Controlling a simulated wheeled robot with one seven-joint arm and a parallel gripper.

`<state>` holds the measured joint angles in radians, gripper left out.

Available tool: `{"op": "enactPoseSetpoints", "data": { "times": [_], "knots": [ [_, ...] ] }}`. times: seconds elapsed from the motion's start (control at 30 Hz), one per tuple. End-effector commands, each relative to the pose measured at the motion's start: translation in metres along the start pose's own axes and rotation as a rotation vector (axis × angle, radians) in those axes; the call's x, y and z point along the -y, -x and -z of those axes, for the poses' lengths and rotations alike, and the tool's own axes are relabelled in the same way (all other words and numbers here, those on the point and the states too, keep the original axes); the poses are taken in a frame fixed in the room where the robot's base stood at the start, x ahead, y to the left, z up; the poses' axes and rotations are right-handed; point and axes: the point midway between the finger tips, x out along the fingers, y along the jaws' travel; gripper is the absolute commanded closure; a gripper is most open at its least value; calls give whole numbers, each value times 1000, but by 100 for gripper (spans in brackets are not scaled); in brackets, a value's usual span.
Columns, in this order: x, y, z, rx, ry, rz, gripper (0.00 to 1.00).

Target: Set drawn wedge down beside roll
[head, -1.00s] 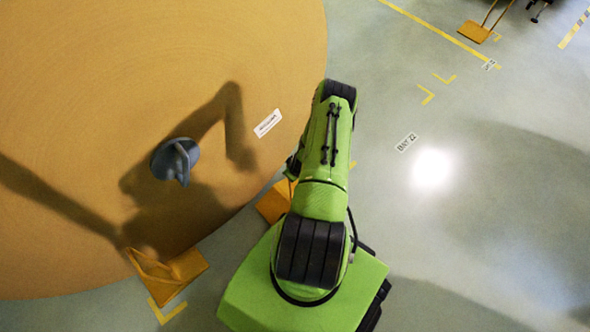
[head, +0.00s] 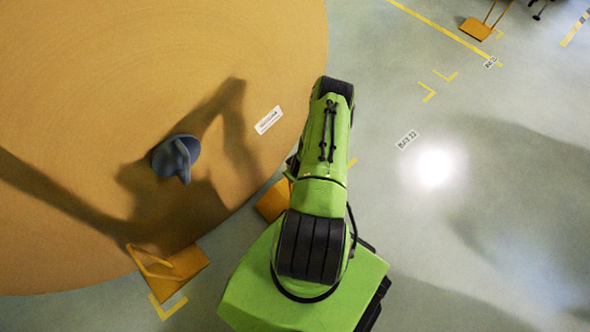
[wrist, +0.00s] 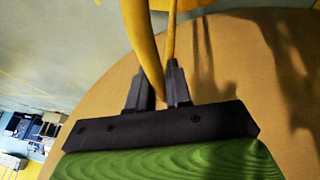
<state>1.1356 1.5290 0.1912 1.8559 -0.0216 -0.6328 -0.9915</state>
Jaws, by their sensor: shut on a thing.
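The kraft roll (head: 80,90) is a huge brown disc filling the left of the head view. An orange wedge (head: 271,201) shows at its lower right edge, partly hidden behind my arm. In the wrist view my gripper (wrist: 158,88) is shut on a curved yellow-orange handle (wrist: 143,45), with the brown roll behind it. The body of the held wedge is not clear there. My gripper is hidden behind the arm in the head view. I cannot tell whether the held wedge touches the floor or the roll.
Another orange wedge (head: 172,272) with a handle stands at the roll's lower edge, by a yellow corner mark (head: 167,308). A blue-grey plug (head: 176,157) sits on the roll. A far wedge (head: 475,28) is at top right. The grey floor (head: 480,210) to the right is clear.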

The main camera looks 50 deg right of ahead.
Motion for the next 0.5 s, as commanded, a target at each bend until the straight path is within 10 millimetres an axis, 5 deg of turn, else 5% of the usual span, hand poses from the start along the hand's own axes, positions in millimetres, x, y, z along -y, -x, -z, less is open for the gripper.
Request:
{"op": "enactPoseSetpoints", "data": {
  "times": [0.5],
  "knots": [
    [1,-6,-1,-4,-1,-2,100]
  ]
}}
